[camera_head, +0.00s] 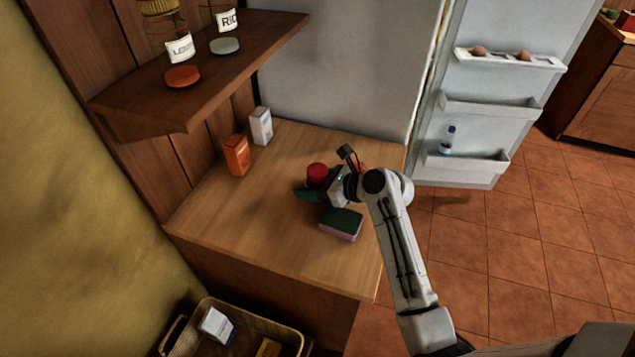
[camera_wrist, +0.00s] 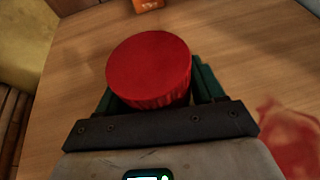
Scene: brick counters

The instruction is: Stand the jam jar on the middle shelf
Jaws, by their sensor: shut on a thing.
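The jam jar (camera_head: 317,173) shows as a round red lid over the wooden counter. My gripper (camera_head: 308,191) is shut on it, with green fingers on both sides below the lid. The lid (camera_wrist: 150,65) fills the middle of the wrist view and hides the jar's body. I cannot tell whether its base touches the counter. A wooden shelf (camera_head: 130,105) at upper left is above the counter and bears labelled jars; I cannot tell whether it is the middle one.
A green and pink sponge (camera_head: 341,224) lies just in front of my gripper. An orange box (camera_head: 237,156) and a white box (camera_head: 261,126) stand at the counter's back left. A blurred red thing (camera_wrist: 290,135) is close at right. An open fridge door (camera_head: 485,90) stands right.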

